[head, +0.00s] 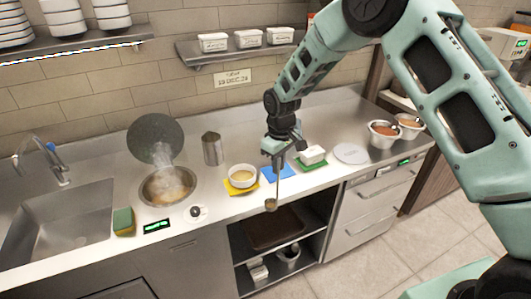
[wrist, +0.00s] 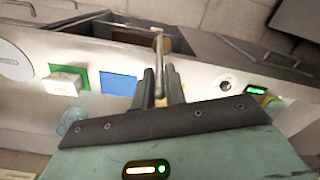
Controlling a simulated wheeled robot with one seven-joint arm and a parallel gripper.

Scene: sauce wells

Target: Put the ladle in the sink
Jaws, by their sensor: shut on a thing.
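My gripper (head: 275,152) is shut on a ladle (head: 271,204) above the front part of the counter, by the blue mat. The ladle hangs down, its small bowl end in front of the counter's front edge. In the wrist view, the ladle's handle (wrist: 159,45) sticks out from between the two fingers of my gripper (wrist: 161,88). The sink (head: 60,226) is a grey basin at the far left of the counter, well to the left of my gripper. It looks empty in the part I see. The wrist view does not show the sink.
Between gripper and sink are a bowl (head: 243,178) on a yellow mat, a steaming well (head: 168,187), a metal container (head: 213,149) and a sponge (head: 123,221). The faucet (head: 50,160) stands behind the sink. A white box (head: 312,154) and sauce bowls (head: 383,134) are to the right.

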